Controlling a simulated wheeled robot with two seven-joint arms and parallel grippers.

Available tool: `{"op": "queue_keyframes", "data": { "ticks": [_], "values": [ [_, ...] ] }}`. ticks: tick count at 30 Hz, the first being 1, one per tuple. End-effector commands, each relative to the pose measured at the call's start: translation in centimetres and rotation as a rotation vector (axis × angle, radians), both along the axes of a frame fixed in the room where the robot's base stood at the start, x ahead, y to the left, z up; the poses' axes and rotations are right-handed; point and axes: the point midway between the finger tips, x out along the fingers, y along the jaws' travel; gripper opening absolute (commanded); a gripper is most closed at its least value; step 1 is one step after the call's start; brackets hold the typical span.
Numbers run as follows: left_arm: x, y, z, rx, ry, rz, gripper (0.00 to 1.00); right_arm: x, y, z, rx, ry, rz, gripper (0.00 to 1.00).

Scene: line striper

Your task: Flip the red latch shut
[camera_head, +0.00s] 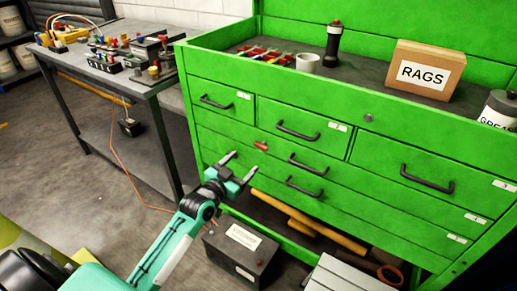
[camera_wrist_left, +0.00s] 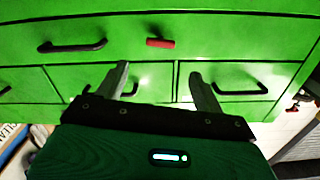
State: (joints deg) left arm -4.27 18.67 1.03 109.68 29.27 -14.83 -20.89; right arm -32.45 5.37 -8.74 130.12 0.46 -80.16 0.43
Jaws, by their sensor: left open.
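The red latch (camera_head: 261,146) is a small red bar on the green tool cabinet's front, on the long drawer below the two smaller upper-left drawers. It lies roughly level, left of that drawer's black handle (camera_head: 308,163). In the left wrist view, which looks upside down, the red latch (camera_wrist_left: 160,43) is beyond the fingertips. My left gripper (camera_head: 241,163) is open and empty, close to the cabinet front. Its fingers, also in the left wrist view (camera_wrist_left: 158,70), point toward the latch and appear apart from it. My right gripper is not in view.
The green cabinet (camera_head: 375,155) has several protruding black handles. On its top stand a rags box (camera_head: 428,72), a mug (camera_head: 307,62) and a dark flashlight (camera_head: 333,43). A cluttered workbench (camera_head: 155,85) stands left. A dark box (camera_head: 240,250) sits on the floor below my gripper.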

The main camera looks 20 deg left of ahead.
Motion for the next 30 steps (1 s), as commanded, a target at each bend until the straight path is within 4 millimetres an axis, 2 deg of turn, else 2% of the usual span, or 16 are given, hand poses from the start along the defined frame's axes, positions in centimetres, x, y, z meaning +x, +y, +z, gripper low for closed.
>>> {"op": "queue_keyframes", "data": {
  "ticks": [6, 15, 21, 30],
  "values": [
    [3.7, -0.5, 0.0, -0.002, -0.002, 0.001, 0.69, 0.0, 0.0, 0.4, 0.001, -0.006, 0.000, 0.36],
    [8.2, -1.1, 0.0, 0.000, -0.001, 0.000, 0.69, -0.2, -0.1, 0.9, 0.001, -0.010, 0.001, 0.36],
    [9.8, -1.4, -0.1, -0.001, 0.001, 0.000, 0.69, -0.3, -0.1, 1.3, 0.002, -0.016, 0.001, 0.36],
    [10.2, -1.4, -0.1, 0.000, 0.001, 0.000, 0.69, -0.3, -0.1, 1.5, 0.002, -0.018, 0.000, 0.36]
  ]
}}
